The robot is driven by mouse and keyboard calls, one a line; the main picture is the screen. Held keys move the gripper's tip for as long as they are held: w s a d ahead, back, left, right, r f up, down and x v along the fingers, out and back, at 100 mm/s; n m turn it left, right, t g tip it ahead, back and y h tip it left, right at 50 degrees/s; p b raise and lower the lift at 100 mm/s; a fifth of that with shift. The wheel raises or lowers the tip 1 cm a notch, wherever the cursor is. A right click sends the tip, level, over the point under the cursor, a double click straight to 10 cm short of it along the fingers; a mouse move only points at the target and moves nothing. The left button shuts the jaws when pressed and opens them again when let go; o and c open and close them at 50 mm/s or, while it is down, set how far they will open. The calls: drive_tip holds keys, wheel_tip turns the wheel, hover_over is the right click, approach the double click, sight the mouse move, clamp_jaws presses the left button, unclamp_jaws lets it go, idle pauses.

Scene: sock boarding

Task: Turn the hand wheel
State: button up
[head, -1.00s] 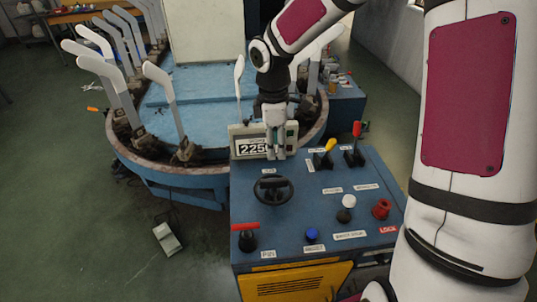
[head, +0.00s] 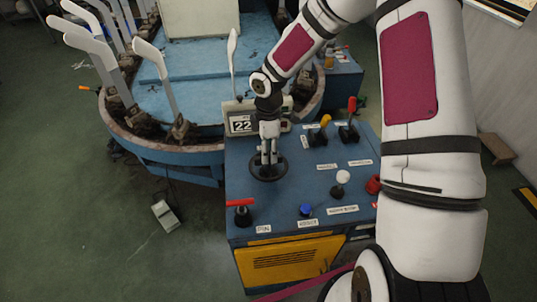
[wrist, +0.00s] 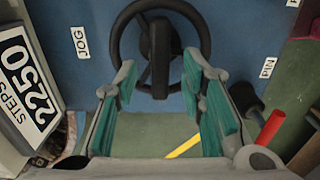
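The black hand wheel (head: 268,177) is on the blue top of the control console, partly hidden by my gripper in the head view. In the wrist view the wheel (wrist: 161,50) shows as a round rim with a dark bar across its middle. My gripper (head: 267,158) points down over the wheel. In the wrist view my gripper (wrist: 160,76) is open, with its teal-padded fingers apart. The bar appears between the fingertips, with gaps on both sides; no contact shows.
The counter display (head: 241,123) stands behind the wheel. A red-handled lever (head: 241,212), blue button (head: 305,210), white knob (head: 342,178), yellow lever (head: 323,125) and red lever (head: 350,113) surround it. The turntable (head: 190,150) with upright boards is behind left.

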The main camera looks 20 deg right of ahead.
drive_tip(key=shift+f, duration=1.2)
clamp_jaws()
